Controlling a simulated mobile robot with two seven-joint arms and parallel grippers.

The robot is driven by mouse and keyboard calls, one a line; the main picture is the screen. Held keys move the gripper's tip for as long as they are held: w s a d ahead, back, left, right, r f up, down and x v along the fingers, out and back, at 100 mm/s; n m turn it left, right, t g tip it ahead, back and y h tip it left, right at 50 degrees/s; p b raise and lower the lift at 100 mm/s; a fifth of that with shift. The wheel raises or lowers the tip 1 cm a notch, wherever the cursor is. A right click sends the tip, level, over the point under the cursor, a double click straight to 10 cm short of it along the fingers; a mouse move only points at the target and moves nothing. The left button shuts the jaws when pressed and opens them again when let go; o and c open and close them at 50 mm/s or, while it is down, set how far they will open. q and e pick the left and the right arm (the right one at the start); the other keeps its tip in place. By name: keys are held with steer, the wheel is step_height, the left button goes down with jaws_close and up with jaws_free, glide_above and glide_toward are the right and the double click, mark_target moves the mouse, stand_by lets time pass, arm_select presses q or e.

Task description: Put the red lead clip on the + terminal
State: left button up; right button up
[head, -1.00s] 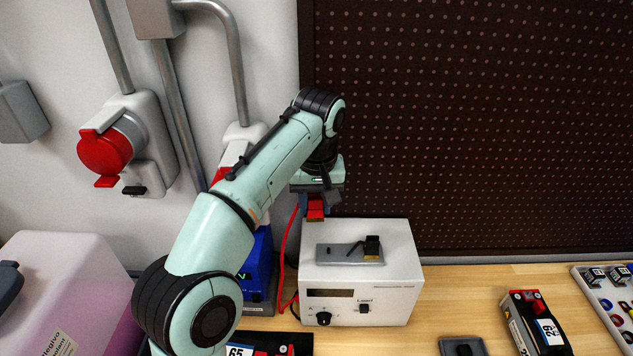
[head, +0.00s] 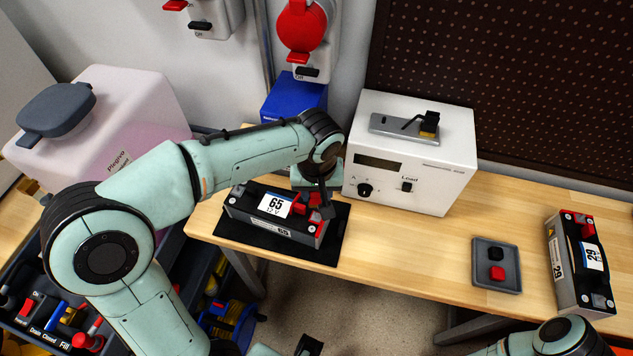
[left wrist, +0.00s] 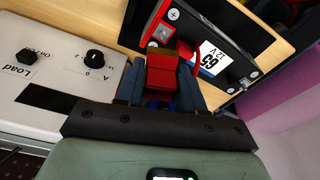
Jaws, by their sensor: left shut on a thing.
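The red lead clip (left wrist: 170,75) is between the fingers of my left gripper (head: 318,205), which is shut on it. It also shows partly under the gripper in the head view (head: 315,198). The battery marked 65 (head: 270,208) lies on a black mat (head: 328,252). Its + mark and red + terminal (left wrist: 160,33) are just beyond the clip in the left wrist view. The clip is over the battery's right end; I cannot tell whether it touches the terminal. Of my right arm, a link shows at bottom right; its fingers cannot be made out.
A grey tray (head: 497,282) with two caps and another battery (head: 580,262) marked 29 are at right. The bench between is clear.

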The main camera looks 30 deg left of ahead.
arm_select(q)
steer(key=shift+f+b, duration=1.9)
steer(key=shift+f, duration=0.8)
arm_select(e)
steer(key=shift+s+f, duration=0.3)
steer(key=shift+f, duration=0.4)
steer(key=shift+s+f, duration=0.25)
steer(key=shift+f, duration=0.5)
steer(key=shift+s+f, duration=0.3)
steer(key=shift+f, duration=0.4)
